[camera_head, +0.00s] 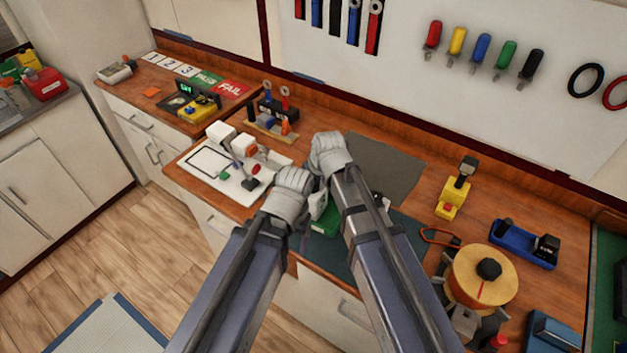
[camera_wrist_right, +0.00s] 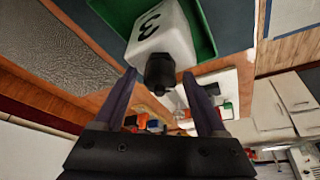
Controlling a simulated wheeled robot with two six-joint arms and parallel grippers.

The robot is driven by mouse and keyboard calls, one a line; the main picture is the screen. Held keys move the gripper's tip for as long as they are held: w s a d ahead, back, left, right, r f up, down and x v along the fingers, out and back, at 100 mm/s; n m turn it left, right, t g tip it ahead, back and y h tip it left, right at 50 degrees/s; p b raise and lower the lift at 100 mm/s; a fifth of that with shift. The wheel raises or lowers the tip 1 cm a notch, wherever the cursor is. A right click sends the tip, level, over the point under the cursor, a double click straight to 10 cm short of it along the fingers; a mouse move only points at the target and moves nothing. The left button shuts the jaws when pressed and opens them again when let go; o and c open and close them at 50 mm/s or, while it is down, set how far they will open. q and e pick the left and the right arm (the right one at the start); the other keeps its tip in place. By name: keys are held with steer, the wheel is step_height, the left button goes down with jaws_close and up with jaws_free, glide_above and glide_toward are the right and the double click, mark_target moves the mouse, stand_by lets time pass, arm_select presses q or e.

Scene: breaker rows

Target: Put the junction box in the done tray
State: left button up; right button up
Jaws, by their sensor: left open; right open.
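In the right wrist view, a white junction box (camera_wrist_right: 163,38) marked 3, with a black fitting at its near end, sits in or just over a green tray (camera_wrist_right: 204,30). My right gripper (camera_wrist_right: 160,76) is open, its fingertips on either side of the black fitting, with gaps showing. In the head view, part of the green tray (camera_head: 325,222) and a pale piece of the box show between my two arms; the rest is hidden. My left gripper (camera_head: 291,187) is left of the tray, by the white board; its fingers are largely hidden, and it seems to hold nothing.
A white board (camera_head: 203,178) with white boxes (camera_head: 220,133) lies left of my grippers. A yellow tool (camera_head: 452,200), a blue holder (camera_head: 525,245) and a round spool (camera_head: 482,277) stand on the right.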

steer(key=shift+r, duration=0.1)
steer(key=p+v, duration=1.2)
steer(key=s+d+g+h, duration=0.1)
steer(key=s+d+g, duration=0.1)
steer(key=s, duration=0.5)
steer(key=s+d+f+m+g+h, duration=0.1)
steer(key=s+d+g+h, duration=0.1)
steer(key=s, duration=0.6)
steer(key=shift+f+b, duration=0.25)
steer(key=shift+b, duration=0.05)
step_height(320, 180, down, 13)
steer(key=b, duration=1.3)
